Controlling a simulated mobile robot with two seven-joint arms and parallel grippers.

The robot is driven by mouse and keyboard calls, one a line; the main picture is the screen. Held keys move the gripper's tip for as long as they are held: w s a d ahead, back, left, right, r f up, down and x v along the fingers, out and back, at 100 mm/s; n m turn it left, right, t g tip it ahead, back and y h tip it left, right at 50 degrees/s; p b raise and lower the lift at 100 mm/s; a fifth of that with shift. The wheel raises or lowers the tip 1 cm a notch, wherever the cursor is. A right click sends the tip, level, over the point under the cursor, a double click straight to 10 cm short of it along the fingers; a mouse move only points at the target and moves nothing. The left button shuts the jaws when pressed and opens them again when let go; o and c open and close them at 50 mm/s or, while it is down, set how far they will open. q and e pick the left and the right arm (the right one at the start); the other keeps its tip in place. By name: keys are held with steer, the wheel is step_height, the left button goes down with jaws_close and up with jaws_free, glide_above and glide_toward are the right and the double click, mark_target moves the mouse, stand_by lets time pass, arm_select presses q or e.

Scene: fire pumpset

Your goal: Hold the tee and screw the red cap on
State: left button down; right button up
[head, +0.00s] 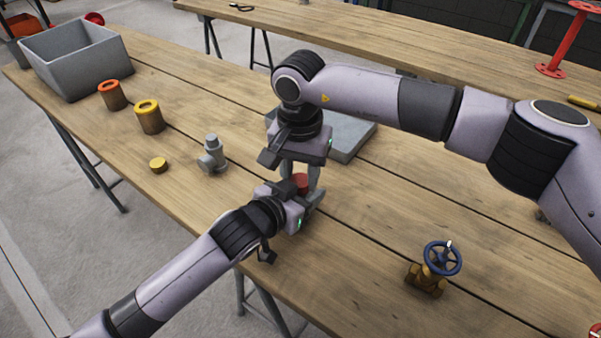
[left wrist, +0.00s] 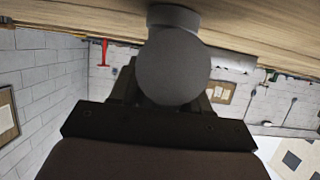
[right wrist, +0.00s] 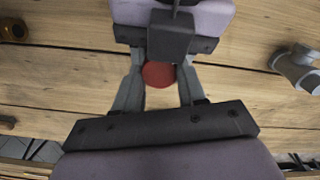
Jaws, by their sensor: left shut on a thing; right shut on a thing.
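The red cap (head: 300,181) is between the fingers of my right gripper (head: 304,183), which points straight down and is shut on it. In the right wrist view the round top of the red cap (right wrist: 158,75) sits between both fingertips. My left gripper (head: 308,202) comes in low from the left, just below the right one, and is shut on the tee. The round grey end of the tee (left wrist: 172,65) fills the middle of the left wrist view. The grippers hide most of the tee in the head view. I cannot tell whether the cap's thread is engaged.
A second grey tee (head: 212,157) and a yellow cap (head: 158,165) are to the left on the bench. Orange-topped (head: 112,97) and yellow-topped (head: 149,118) cylinders stand near a grey bin (head: 75,62). A grey tray (head: 350,138) lies behind. A blue-wheeled valve (head: 440,262) is front right.

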steer(key=shift+f, duration=0.75)
stand_by(0.8)
steer(key=o, duration=0.7)
steer(key=shift+r, duration=2.15)
steer(key=c, duration=0.6)
steer(key=shift+r, duration=0.15)
